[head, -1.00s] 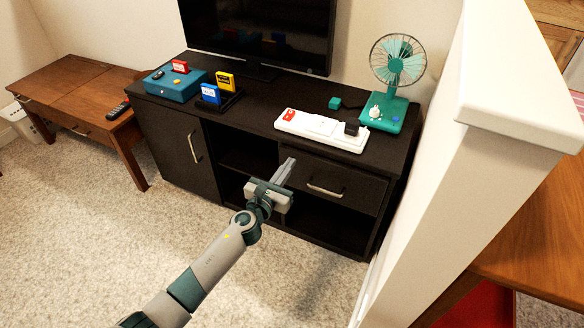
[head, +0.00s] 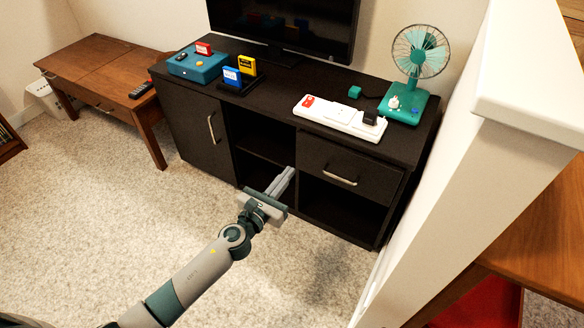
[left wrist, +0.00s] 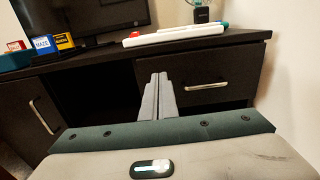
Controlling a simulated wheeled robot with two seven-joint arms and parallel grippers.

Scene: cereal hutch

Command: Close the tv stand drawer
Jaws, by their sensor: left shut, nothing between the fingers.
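The black tv stand (head: 230,110) has a drawer (head: 325,160) at its upper right, with a silver bar handle (head: 340,180). The drawer front looks close to flush with the stand; I cannot tell whether a small gap remains. In the left wrist view the drawer (left wrist: 225,70) and its handle (left wrist: 207,87) are right of the fingers. My left gripper (head: 288,173) is shut and empty, its fingers pointing at the stand just left of the drawer, in front of the open middle shelves. The fingertips (left wrist: 158,78) also show in the left wrist view. My right gripper is out of view.
A white power strip (head: 340,118), a teal fan (head: 405,100), a teal box (head: 198,68) and a television (head: 285,25) stand on top. A white half wall (head: 460,200) bounds the right side. A wooden table (head: 95,75) stands left. Carpet in front is clear.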

